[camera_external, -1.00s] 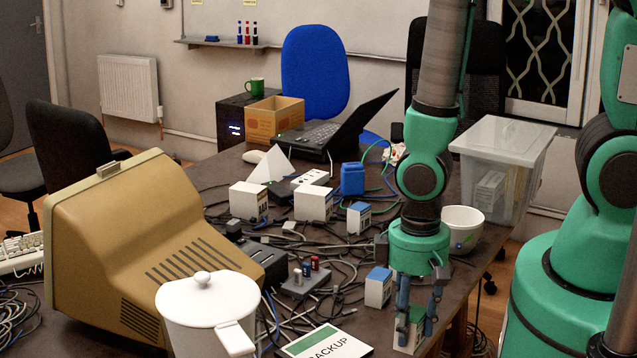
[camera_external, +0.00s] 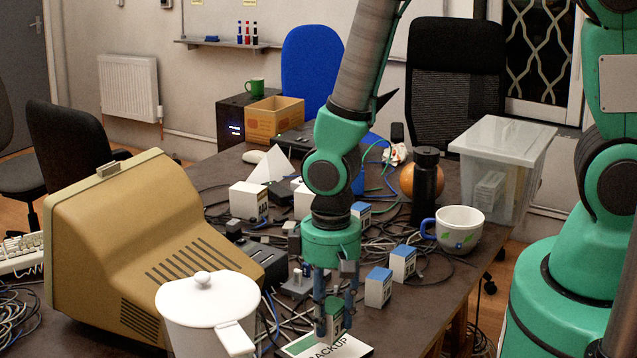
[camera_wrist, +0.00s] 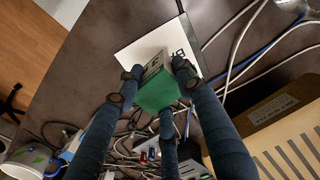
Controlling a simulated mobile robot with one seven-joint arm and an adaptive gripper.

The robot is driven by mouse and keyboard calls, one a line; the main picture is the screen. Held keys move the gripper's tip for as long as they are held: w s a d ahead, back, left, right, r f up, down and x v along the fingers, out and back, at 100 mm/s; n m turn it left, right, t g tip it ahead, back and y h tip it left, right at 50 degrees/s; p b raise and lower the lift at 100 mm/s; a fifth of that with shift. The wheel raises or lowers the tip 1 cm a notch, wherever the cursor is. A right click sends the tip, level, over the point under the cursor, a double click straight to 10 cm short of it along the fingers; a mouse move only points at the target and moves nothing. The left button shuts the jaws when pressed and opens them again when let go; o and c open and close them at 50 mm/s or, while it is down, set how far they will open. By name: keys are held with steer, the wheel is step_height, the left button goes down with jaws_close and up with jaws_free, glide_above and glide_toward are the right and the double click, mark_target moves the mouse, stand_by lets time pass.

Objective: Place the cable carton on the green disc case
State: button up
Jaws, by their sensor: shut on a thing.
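My gripper (camera_external: 335,322) is shut on the cable carton (camera_external: 333,320), a small box with a green and a white part. In the wrist view the carton's green face (camera_wrist: 158,93) sits between the fingers. The green disc case (camera_external: 343,348), flat and white with a green band and the word BACKUP, lies at the table's front edge. The carton is over the case's rear part. I cannot tell whether it touches the case. The case also shows behind the carton in the wrist view (camera_wrist: 136,52), partly hidden by carton and fingers.
A white lidded pot (camera_external: 200,315) stands left of the case, with a beige monitor (camera_external: 150,240) behind. Blue-and-white cartons (camera_external: 379,288) stand to the right, near a white mug (camera_external: 460,230) and a black bottle (camera_external: 425,185). Loose cables cover much of the table.

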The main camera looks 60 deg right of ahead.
steer(key=shift+w+a+f, duration=0.1)
steer(key=shift+w+a, duration=0.05)
steer(key=shift+w, duration=0.55)
steer(key=shift+f+b, duration=0.4)
steer(key=shift+f, duration=1.35)
steer(key=shift+f, duration=0.1)
steer(key=o, duration=1.3)
steer(key=shift+c, duration=0.2)
step_height(320, 180, up, 12)
steer(key=shift+r+p, duration=0.15)
steer(key=shift+p, duration=0.9)
